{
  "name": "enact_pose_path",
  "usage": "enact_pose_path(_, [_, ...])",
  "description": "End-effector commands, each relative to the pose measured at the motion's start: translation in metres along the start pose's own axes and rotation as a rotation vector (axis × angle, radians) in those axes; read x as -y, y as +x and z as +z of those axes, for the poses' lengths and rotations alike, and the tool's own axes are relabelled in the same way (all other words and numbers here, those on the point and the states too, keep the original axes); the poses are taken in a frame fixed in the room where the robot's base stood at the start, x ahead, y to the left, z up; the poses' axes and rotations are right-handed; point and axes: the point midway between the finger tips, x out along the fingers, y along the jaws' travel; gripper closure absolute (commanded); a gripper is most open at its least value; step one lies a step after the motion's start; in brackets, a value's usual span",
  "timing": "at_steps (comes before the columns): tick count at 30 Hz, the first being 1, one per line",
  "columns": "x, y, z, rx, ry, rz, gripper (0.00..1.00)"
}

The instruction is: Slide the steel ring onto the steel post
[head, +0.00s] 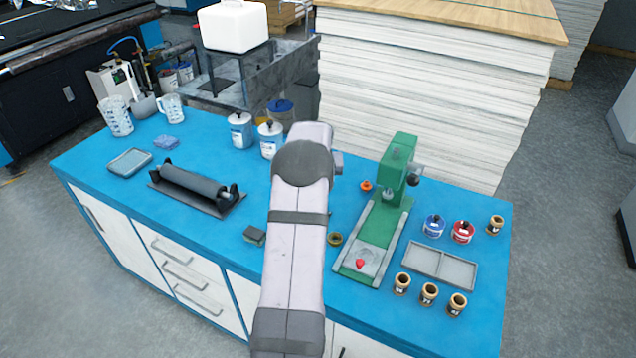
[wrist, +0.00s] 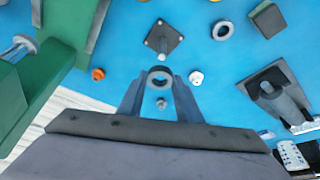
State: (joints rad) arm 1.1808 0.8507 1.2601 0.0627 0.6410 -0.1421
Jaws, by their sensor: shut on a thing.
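In the wrist view, my gripper (wrist: 160,82) is shut on a grey steel ring (wrist: 160,69), held between its two fingertips with the hole showing. The plate lies on the blue bench just beyond the ring in the picture. The ring shows apart from the post, not around it. The height of the ring over the bench is hard to judge. In the head view, my arm hides the gripper, the held ring and the post.
A second ring (wrist: 222,30) and a dark block (wrist: 267,18) lie beyond, right. An orange knob (wrist: 98,74) and a pale nut (wrist: 196,77) flank the gripper. A green press (head: 398,165) stands right of my arm, a black roller (head: 195,183) left. Blue bench (head: 110,195) shows between.

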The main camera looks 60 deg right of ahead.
Motion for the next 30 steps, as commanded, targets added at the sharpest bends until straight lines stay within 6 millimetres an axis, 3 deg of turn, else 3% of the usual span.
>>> enact_pose_path(15, [0.0,0.036,0.015,-0.001,0.0,0.0,0.93])
enact_pose_path(30, [0.0,0.041,0.016,-0.001,0.0,0.0,0.93])
